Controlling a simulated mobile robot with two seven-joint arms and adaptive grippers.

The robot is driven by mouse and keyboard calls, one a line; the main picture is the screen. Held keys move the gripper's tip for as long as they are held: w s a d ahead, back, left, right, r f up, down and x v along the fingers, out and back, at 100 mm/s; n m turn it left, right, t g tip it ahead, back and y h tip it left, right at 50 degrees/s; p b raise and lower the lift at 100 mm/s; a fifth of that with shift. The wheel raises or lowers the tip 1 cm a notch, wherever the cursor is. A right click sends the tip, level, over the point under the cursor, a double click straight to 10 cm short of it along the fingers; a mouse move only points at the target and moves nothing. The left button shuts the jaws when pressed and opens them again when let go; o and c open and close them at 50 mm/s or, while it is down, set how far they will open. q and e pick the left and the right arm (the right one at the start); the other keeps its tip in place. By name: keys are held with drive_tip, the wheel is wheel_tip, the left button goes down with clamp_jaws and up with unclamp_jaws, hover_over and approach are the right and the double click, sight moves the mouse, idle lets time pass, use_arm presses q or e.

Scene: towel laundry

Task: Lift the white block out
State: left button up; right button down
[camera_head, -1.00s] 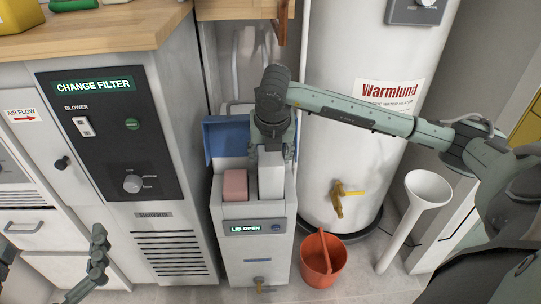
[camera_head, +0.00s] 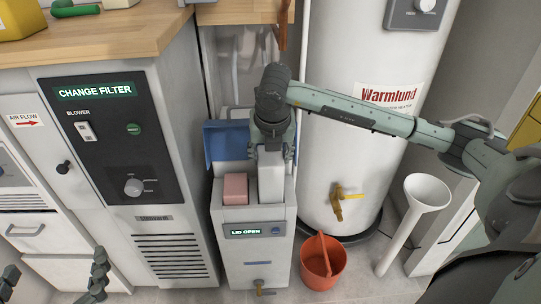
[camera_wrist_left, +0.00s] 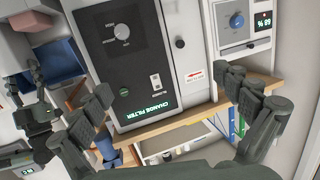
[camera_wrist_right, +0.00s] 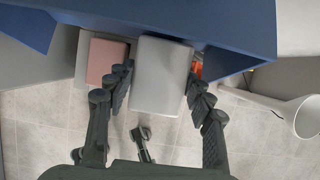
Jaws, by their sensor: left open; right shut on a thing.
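The white block (camera_head: 271,177) stands upright at the right side of the open top of a narrow grey cabinet (camera_head: 258,262), beside a pink block (camera_head: 235,188). My right gripper (camera_head: 272,143) reaches down over the white block from above. In the right wrist view its two fingers (camera_wrist_right: 157,85) are shut on the sides of the white block (camera_wrist_right: 160,75), with the pink block (camera_wrist_right: 107,62) to the left. The block's lower part is hidden in the cabinet in the head view. My left gripper (camera_wrist_left: 170,100) is open and empty, low at the left, away from the cabinet.
The cabinet's blue lid (camera_head: 229,146) stands open behind the blocks, and its display reads LID OPEN. An orange bucket (camera_head: 322,263) and white funnel (camera_head: 427,193) stand to the right, near the white water heater (camera_head: 345,130). The filter machine (camera_head: 125,180) stands close on the left.

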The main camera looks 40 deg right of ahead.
drive_tip(key=shift+w+r, duration=0.15)
drive_tip(key=shift+r, duration=0.4)
drive_tip(key=shift+r+p, duration=0.35)
drive_tip(key=shift+r, duration=0.5)
drive_tip(key=shift+r+p, duration=0.2)
drive_tip(key=shift+p, duration=0.2)
drive_tip(key=shift+r+p, duration=0.3)
drive_tip(key=shift+r, duration=0.7)
drive_tip(key=shift+r+p, duration=0.25)
drive_tip(key=shift+p, duration=0.15)
use_arm(q)
drive_tip(key=s+a+f+n+g+y, duration=0.1)
drive_tip(key=s+a+f+g+y, duration=0.3)
drive_tip(key=a+f, duration=0.6)
drive_tip(key=s+f+g, duration=0.1)
drive_tip(key=s+g, duration=0.1)
drive_tip(key=g, duration=0.1)
drive_tip(key=shift+s+f+y, duration=0.2)
drive_tip(key=shift+f+y, duration=0.05)
drive_tip(key=shift+y, duration=0.05)
drive_tip(key=shift+s+a+f, duration=0.1)
use_arm(e)
drive_tip(key=shift+r, duration=0.15)
